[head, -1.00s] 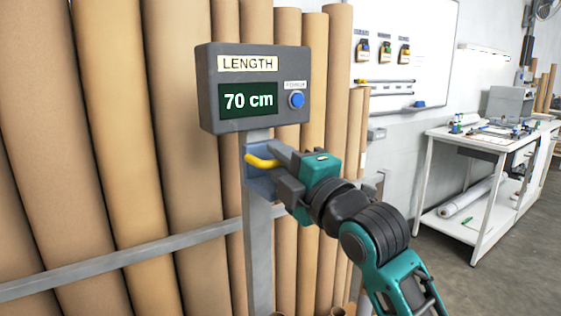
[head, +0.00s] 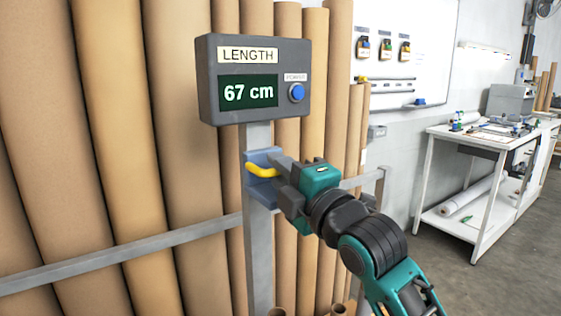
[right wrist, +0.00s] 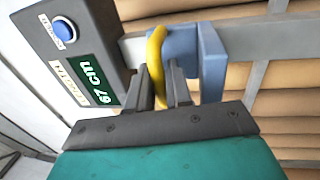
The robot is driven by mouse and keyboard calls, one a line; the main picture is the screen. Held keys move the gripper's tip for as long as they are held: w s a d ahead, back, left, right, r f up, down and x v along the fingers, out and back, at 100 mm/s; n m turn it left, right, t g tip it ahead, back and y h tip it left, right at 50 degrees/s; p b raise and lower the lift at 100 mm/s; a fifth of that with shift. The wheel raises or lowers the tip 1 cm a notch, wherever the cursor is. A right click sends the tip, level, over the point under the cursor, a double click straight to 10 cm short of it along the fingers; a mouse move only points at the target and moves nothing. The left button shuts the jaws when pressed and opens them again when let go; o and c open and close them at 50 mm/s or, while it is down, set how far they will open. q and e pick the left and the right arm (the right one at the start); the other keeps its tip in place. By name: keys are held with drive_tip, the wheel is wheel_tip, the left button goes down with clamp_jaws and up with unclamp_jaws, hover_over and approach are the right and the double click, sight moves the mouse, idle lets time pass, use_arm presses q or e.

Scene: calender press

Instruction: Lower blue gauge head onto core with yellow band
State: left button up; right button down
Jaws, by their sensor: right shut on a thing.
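The blue gauge head (head: 262,190) sits on an upright grey post (head: 257,240) below the length display box (head: 253,80). The display reads 67 cm. My right gripper (head: 278,172) is shut on the yellow handle (head: 258,170) of the gauge head. In the right wrist view the fingers (right wrist: 168,92) close around the yellow handle (right wrist: 156,60), with the blue head (right wrist: 195,55) just beyond. Several brown cardboard cores (head: 100,150) stand upright behind. I see no yellow band on any core. My left gripper is not in view.
A grey rail (head: 120,255) runs across the front of the cores. Low core ends (head: 340,309) show at the bottom, near the post. A white workbench (head: 480,140) stands at the right, with open floor in front. A whiteboard (head: 430,50) hangs on the wall.

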use_arm(q)
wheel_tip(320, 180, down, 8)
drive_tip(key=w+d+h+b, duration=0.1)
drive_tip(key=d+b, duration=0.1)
drive_tip(key=b, duration=0.9)
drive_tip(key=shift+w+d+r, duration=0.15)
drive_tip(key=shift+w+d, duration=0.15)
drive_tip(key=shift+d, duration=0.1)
use_arm(e)
wheel_tip(320, 180, down, 28)
drive_tip(key=shift+f, duration=0.15)
drive_tip(key=c, duration=1.3)
unclamp_jaws()
drive_tip(key=shift+o, duration=0.5)
drive_tip(key=shift+s+d, duration=0.1)
drive_tip(key=shift+s, duration=0.1)
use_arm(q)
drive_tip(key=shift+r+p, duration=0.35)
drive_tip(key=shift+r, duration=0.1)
use_arm(e)
drive_tip(key=v, duration=1.2)
drive_tip(key=shift+s, duration=0.25)
drive_tip(key=shift+d, duration=0.1)
